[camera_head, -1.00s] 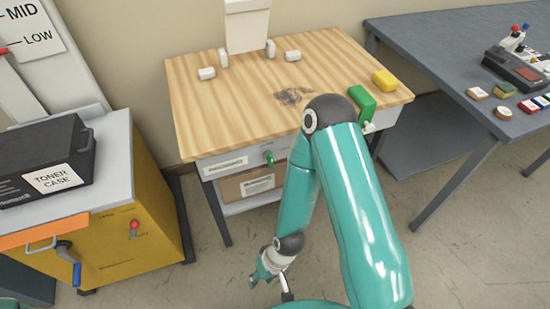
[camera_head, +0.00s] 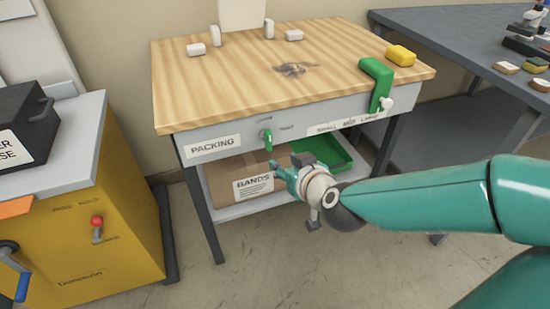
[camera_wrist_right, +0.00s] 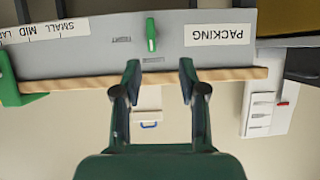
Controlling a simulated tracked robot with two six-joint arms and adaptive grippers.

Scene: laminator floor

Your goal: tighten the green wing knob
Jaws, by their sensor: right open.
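The green wing knob (camera_head: 267,139) sits on the grey front panel of the packing table, right of the PACKING label, with its wing hanging roughly vertical. In the right wrist view the knob (camera_wrist_right: 151,34) shows at the top middle, beyond my fingertips and between them in line. My right gripper (camera_head: 276,170) is just below and in front of the knob in the head view, apart from it. In the wrist view my right gripper (camera_wrist_right: 158,75) has its two fingers spread wide with nothing between them. My left gripper does not show.
The wooden tabletop (camera_head: 230,85) overhangs the panel. A green sliding stop (camera_head: 376,85) stands at its right corner. Below are a BANDS box (camera_head: 235,185) and a green tray (camera_head: 335,155) on the shelf. A yellow cabinet (camera_head: 110,240) stands left. Floor in front is free.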

